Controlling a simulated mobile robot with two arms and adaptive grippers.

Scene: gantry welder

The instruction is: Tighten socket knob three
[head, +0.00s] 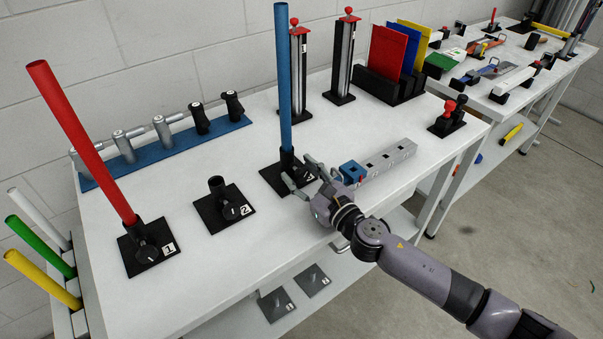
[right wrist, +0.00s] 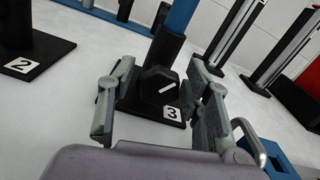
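Socket three is a black holder on a black square base (head: 270,181) marked 3, with a blue tube (head: 283,80) standing upright in it. Its black knob (right wrist: 160,84) faces the right wrist camera and carries a white line, tilted from upright. The 3 label (right wrist: 172,112) is below the knob. My right gripper (head: 300,176) reaches in from the right, low over the table at socket three. Its fingers are spread, one on each side of the knob in the right wrist view (right wrist: 165,92). I cannot tell whether either touches it. My left gripper is out of view.
Socket two (head: 223,207) is empty, left of socket three. Socket one (head: 147,245) holds a red tube (head: 82,143). A grey rail with a blue block (head: 352,172) lies close to the right of my gripper. A blue rack (head: 165,150) stands behind.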

